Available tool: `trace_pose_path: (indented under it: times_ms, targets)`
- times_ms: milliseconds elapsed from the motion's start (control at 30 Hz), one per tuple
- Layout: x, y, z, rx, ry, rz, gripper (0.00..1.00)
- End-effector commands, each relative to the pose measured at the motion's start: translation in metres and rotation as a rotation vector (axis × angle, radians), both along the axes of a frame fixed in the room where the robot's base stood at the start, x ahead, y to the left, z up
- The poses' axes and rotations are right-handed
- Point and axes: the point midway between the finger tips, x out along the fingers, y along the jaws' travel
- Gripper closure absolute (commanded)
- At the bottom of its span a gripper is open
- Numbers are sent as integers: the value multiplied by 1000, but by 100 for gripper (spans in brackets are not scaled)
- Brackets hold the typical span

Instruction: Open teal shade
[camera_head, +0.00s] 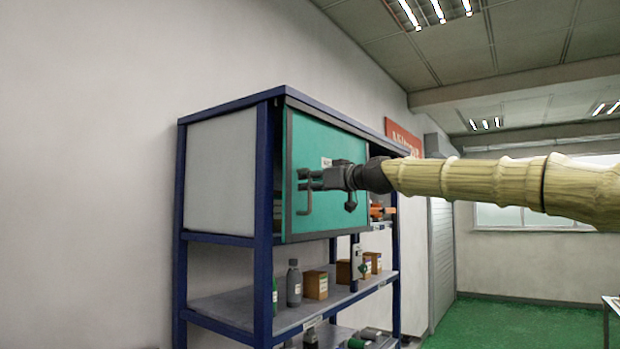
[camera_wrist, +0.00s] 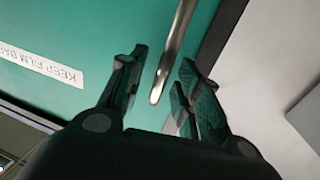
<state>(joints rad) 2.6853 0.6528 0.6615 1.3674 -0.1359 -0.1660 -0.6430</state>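The teal shade (camera_head: 341,150) is a dark-framed panel across the upper front of a blue-framed shelf unit. In the wrist view the teal panel (camera_wrist: 100,30) fills the upper left and carries a white label (camera_wrist: 40,64). A metal handle (camera_head: 304,196) stands at the panel's left side; it also shows in the wrist view (camera_wrist: 174,45). My gripper (camera_head: 310,181) is in front of the panel at the handle. In the wrist view my gripper (camera_wrist: 163,78) is open, with the handle's end between its two fingers and gaps visible beside it. Contact at depth cannot be told.
The blue shelf unit (camera_head: 263,220) stands against the left wall. A lower shelf (camera_head: 235,305) holds a grey bottle (camera_head: 294,283) and several boxes. An opening shows right of the panel, with orange items (camera_head: 377,211) inside. Green floor (camera_head: 500,322) is clear at right.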

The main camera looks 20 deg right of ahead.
Motion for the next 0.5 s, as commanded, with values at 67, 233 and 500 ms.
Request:
trace_pose_path:
  times_ms: [67, 233, 500]
  targets:
    - [4, 2, 1, 0, 0, 0, 66]
    - [8, 4, 0, 0, 0, -1, 66]
    - [9, 4, 0, 0, -1, -1, 70]
